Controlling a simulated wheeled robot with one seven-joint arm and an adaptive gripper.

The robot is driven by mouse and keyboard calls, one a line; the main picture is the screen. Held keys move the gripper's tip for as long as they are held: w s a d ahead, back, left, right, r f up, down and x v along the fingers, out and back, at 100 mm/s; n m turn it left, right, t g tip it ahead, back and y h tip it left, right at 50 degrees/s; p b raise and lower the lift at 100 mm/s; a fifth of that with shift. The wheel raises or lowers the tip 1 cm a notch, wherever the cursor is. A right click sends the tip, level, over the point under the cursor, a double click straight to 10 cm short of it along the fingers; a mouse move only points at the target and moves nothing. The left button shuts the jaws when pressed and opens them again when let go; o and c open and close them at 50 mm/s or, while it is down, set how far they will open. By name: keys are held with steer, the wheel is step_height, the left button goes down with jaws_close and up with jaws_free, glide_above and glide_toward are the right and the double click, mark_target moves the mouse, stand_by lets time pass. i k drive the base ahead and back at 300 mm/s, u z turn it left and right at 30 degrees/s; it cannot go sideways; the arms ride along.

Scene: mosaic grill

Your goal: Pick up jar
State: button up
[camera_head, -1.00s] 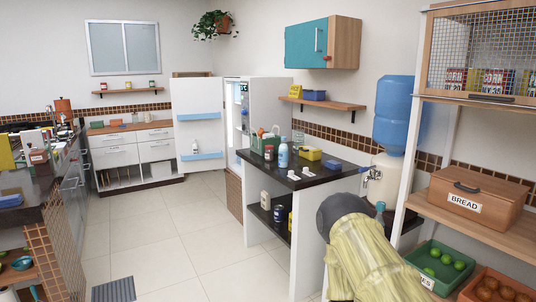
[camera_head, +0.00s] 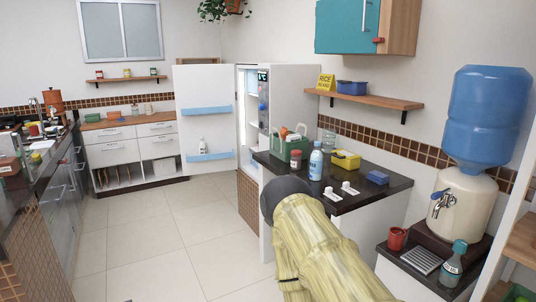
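Several things could be the jar, and I cannot tell which one the task means. A small jar with a red lid (camera_head: 296,160) stands upright on the dark counter (camera_head: 378,193), in front of a green crate (camera_head: 280,147). A clear glass container (camera_head: 329,141) stands further back on that counter. Small lidded jars (camera_head: 127,73) sit on the far wall shelf. My arm, in a yellow cover with a dark round joint, reaches up from the bottom middle and hides part of the counter's front. My gripper is not in view.
A blue-white bottle (camera_head: 315,162), a yellow box (camera_head: 346,160) and a blue box (camera_head: 378,177) share the counter. A water dispenser (camera_head: 468,205) stands at right with a red mug (camera_head: 397,239) beside it. The fridge door (camera_head: 205,110) is open. The tiled floor (camera_head: 170,240) at left is clear.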

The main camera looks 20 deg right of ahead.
mark_target(296, 155)
steer(key=z, duration=0.05)
steer(key=i, duration=1.7)
steer(key=z, duration=0.2)
